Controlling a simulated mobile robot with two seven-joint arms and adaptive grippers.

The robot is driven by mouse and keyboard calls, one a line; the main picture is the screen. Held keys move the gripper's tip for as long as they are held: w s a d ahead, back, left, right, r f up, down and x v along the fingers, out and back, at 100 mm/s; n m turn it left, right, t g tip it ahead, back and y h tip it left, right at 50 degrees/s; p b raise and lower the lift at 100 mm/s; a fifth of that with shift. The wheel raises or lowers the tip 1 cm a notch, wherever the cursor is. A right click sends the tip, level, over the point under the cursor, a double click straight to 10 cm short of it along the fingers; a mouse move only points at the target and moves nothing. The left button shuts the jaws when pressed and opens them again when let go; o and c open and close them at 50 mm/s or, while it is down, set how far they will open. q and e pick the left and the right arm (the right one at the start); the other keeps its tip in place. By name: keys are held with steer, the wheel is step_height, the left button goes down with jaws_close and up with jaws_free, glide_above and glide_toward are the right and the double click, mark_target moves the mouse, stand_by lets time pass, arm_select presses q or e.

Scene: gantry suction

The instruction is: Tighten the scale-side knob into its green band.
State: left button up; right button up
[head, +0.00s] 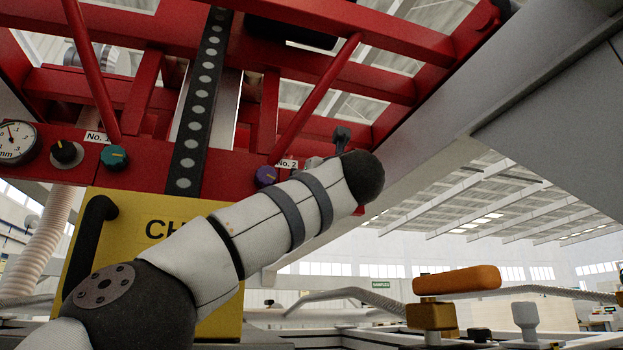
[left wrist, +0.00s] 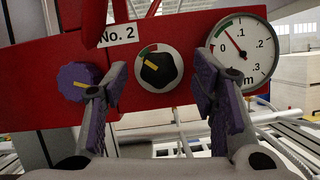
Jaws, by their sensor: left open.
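In the left wrist view, a black knob (left wrist: 158,68) with a yellow pointer line sits on the red beam between a purple knob (left wrist: 75,82) and a round scale dial (left wrist: 242,50). A small arc with green and red shows at the knob's upper edge; the pointer slants to the upper left. My left gripper (left wrist: 158,82) is open, its purple-padded fingers either side of the black knob, apparently not touching it. In the head view, my arm hides this knob and most of the gripper; the purple knob (head: 266,176) shows. My right gripper is not in view.
Another dial (head: 15,143), black knob (head: 66,153) and teal knob (head: 114,157) sit on the beam's left in the head view. Red struts cross above. A yellow panel (head: 120,225) hangs below, and an orange handle (head: 457,280) stands lower right.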

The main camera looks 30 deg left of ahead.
arm_select(q)
steer(key=shift+w+a+r, duration=0.15)
steer(key=shift+a, duration=0.1)
steer(key=c, duration=1.2)
steer(key=shift+o, duration=0.2)
steer(key=m+h, duration=0.1)
steer(key=m, duration=0.2)
steer(key=shift+t, duration=0.4)
steer(key=o, duration=1.2)
steer(key=shift+c, duration=0.2)
